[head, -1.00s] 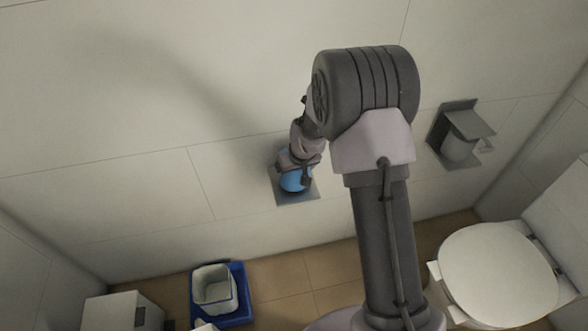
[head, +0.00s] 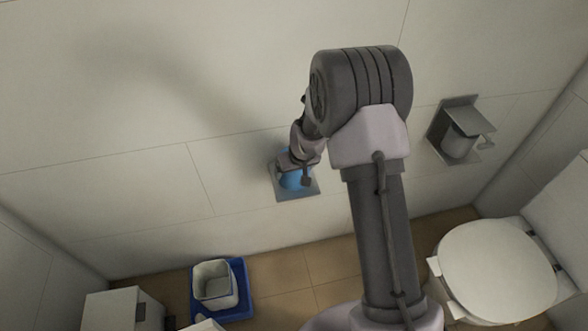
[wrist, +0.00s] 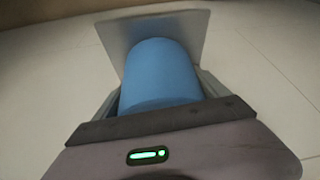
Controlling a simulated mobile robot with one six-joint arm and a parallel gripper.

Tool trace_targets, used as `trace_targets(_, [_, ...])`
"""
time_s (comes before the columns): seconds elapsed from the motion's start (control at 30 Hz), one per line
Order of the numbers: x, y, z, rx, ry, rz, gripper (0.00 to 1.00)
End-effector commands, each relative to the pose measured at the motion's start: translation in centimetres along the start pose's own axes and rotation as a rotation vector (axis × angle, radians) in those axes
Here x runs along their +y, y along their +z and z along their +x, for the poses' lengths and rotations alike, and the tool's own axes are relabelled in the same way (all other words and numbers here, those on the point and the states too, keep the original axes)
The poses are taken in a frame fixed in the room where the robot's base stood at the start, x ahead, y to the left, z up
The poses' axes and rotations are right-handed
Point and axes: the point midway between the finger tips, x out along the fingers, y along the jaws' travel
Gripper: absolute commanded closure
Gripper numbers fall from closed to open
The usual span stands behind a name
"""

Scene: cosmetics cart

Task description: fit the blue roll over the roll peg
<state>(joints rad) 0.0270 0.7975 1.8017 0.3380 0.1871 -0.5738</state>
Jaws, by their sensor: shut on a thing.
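The blue roll (wrist: 158,72) is held between the two fingers of my gripper (wrist: 160,97) in the wrist view. Its far end is against or very near a grey square plate (wrist: 190,32) on the wall. In the head view the blue roll (head: 294,183) shows below my gripper (head: 297,172), in front of the same plate (head: 286,194). The roll peg is not visible; the roll and gripper cover the plate's middle. I cannot tell whether the roll is around the peg.
A covered paper holder (head: 459,132) is on the wall to the right. A toilet (head: 497,270) stands at lower right. A blue tray (head: 243,298) holding a white tub (head: 214,284) and a white box (head: 118,310) are at lower left. The wall around the plate is clear.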

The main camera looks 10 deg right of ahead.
Motion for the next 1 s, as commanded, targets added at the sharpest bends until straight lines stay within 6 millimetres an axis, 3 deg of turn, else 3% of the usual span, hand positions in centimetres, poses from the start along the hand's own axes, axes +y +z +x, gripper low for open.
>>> trace_targets(0.17, [0.0, 0.0, 0.0, 0.000, 0.000, 0.000, 0.59])
trace_targets(0.2, [0.0, 0.0, 0.0, 0.000, 0.000, 0.000, 0.08])
trace_targets(0.27, [0.0, 0.0, 0.0, 0.000, 0.000, 0.000, 0.00])
trace_targets(0.57, [0.0, 0.0, -0.8, -0.001, 0.000, 0.001, 0.00])
trace_targets(1.0, [0.0, -0.3, -12.0, 0.001, 0.000, 0.001, 0.00])
